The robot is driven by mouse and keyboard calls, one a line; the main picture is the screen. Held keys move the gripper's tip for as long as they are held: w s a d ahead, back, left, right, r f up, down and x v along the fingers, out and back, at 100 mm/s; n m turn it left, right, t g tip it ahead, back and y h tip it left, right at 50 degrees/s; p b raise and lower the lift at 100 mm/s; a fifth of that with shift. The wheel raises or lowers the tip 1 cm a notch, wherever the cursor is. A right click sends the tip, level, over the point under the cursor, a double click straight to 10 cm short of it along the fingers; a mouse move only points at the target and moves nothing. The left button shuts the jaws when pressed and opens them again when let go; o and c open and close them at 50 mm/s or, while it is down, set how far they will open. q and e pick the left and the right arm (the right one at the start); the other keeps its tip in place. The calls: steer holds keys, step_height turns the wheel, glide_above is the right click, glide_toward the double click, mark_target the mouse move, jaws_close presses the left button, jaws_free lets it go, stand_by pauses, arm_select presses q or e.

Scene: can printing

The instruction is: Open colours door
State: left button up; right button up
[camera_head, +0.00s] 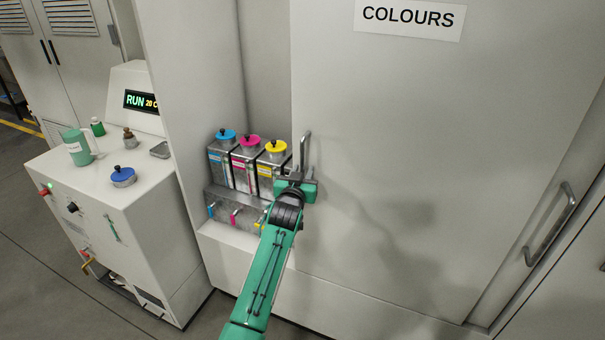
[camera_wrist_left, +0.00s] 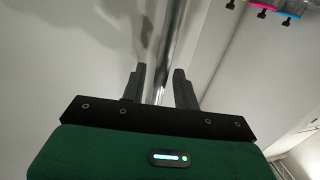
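The grey colours door (camera_head: 410,110) carries a "COLOURS" sign (camera_head: 410,17) and stands partly open, with the opening at its left edge. Its upright metal bar handle (camera_head: 306,150) is near that left edge. My left gripper (camera_head: 298,176) is at the lower part of the handle. In the left wrist view the handle bar (camera_wrist_left: 171,45) runs between the two dark fingers of my left gripper (camera_wrist_left: 160,88). The fingers stand apart, with visible gaps to the bar; whether either touches it is hard to tell. My right gripper is not in view.
Blue, magenta and yellow-capped ink tanks (camera_head: 247,165) stand in the opening, close left of my gripper. A white machine (camera_head: 125,225) with a display, green jug (camera_head: 77,148) and small bottles stands at left. Another bar handle (camera_head: 550,224) is at right.

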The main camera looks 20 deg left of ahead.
arm_select(q)
steer(key=s+d+b, duration=0.1)
steer(key=s+b, duration=0.3)
steer(key=s, duration=0.9)
steer(key=shift+s+d, duration=0.3)
steer(key=shift+s, duration=0.05)
